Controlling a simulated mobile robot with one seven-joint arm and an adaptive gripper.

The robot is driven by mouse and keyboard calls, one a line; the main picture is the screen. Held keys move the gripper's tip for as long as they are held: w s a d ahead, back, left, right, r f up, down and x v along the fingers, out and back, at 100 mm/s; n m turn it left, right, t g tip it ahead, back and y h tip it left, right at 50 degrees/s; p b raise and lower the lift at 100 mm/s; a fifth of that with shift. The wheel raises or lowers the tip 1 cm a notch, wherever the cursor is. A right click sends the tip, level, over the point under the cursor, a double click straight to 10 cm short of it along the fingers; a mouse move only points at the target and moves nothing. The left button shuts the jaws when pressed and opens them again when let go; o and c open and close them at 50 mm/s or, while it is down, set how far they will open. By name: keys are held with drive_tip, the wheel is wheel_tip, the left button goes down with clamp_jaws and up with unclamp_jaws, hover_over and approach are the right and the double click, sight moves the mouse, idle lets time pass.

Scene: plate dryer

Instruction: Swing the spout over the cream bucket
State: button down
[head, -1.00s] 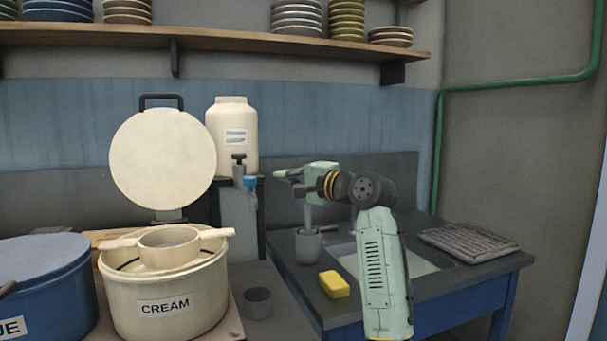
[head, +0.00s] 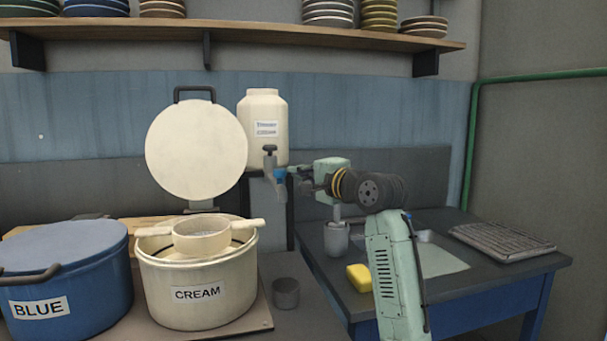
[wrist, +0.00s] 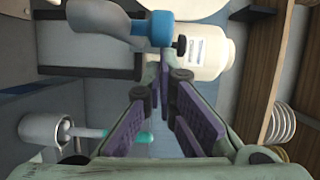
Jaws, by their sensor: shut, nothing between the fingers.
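The spout (head: 281,190) is grey with a blue collar and hangs from the tap of the cream jar (head: 262,105). It points down, to the right of the cream bucket (head: 156,295) and not above it. In the wrist view the spout (wrist: 97,17) lies at the top, its collar just beyond my fingers. My gripper (head: 293,172) is shut and empty, with its fingertips just right of the collar. In the wrist view my gripper (wrist: 162,68) also shows. I cannot tell whether the fingertips touch the spout.
A sieve (head: 203,244) with two handles rests across the cream bucket, whose round lid (head: 196,150) stands raised behind it. A blue bucket (head: 100,290) is at left.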

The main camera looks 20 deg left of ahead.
drive_tip(key=s+a+m+t+h, duration=0.2)
drive_tip(key=a+m+t+h, duration=0.1)
drive_tip(key=a, duration=0.4)
drive_tip(key=s+a+m+t+h, duration=0.3)
drive_tip(key=a+m+t+h, duration=0.1)
drive_tip(key=a+h, duration=0.4)
drive_tip(key=shift+s+m+p, duration=0.3)
drive_tip(key=shift+m+p, duration=0.05)
drive_tip(key=shift+m, duration=0.45)
